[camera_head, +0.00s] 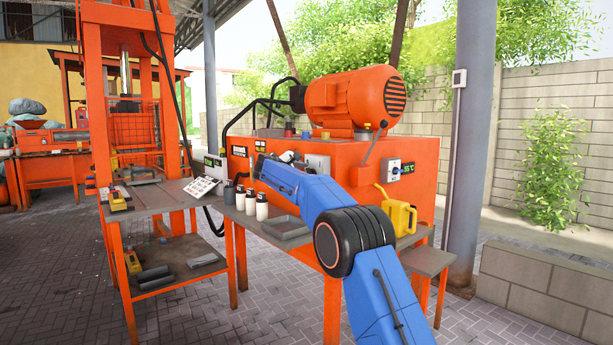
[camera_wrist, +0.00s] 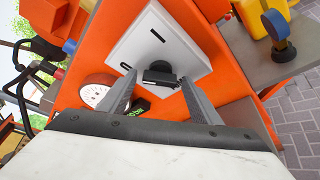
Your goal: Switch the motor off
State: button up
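The orange motor (camera_head: 355,98) sits on top of the orange machine cabinet (camera_head: 415,190) in the head view. In the wrist view a white switch plate (camera_wrist: 140,45) with a black knob (camera_wrist: 157,67) is fixed to an orange panel. My gripper (camera_wrist: 159,78) is open, with one grey finger on each side of the knob. The fingers look close to the plate; I cannot tell whether they touch the knob. In the head view my blue arm reaches to the cabinet front and mostly hides my gripper.
A round white gauge (camera_wrist: 96,92) is left of the plate. Below the cabinet front, a grey bench holds white bottles (camera_head: 250,203), a grey tray (camera_head: 285,227) and a yellow can (camera_head: 398,214). An orange press frame (camera_head: 120,100) stands left. Brick paving lies around.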

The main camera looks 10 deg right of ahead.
jog(key=shift+r, duration=0.1)
jog(key=v, duration=1.7)
jog(key=shift+s+a, duration=0.1)
jog(key=shift+a, duration=0.05)
